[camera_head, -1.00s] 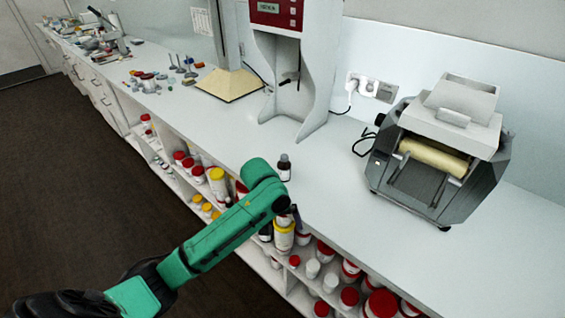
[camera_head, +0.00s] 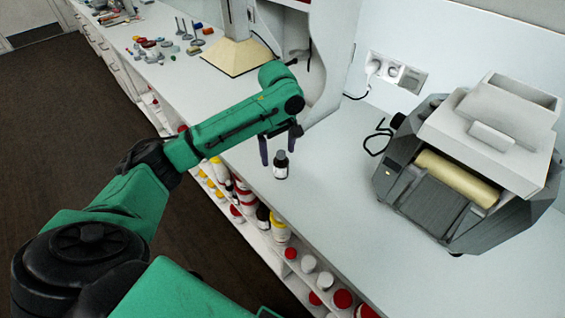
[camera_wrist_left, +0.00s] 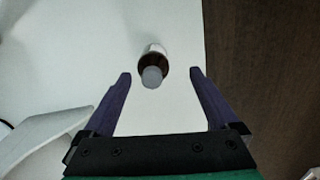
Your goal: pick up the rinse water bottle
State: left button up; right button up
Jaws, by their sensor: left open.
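In the left wrist view the bottle (camera_wrist_left: 153,67) shows from above with a grey cap, just beyond and between the open fingertips (camera_wrist_left: 160,72). The fingers look apart from it, with nothing held. My right gripper is not in view.
A grey machine with a cream roller (camera_head: 457,178) stands on the counter to the right. A white stand (camera_head: 335,75) is behind the gripper. Shelves with several lidded jars (camera_head: 280,228) lie below the counter's front edge. Counter around the bottle is clear.

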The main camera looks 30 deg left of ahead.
aim_at(281, 167)
pick_arm(q)
jog(key=f, duration=0.2)
jog(key=f+p, duration=0.1)
jog(key=f, duration=0.1)
jog(key=w+f+p, duration=0.1)
jog(key=f, duration=0.2)
jog(key=shift+d, duration=0.2)
jog(key=shift+s+f, duration=0.1)
jog(key=shift+f, duration=0.4)
jog(key=c, duration=1.4)
jog(key=shift+r, duration=0.1)
jog(key=shift+c, duration=0.4)
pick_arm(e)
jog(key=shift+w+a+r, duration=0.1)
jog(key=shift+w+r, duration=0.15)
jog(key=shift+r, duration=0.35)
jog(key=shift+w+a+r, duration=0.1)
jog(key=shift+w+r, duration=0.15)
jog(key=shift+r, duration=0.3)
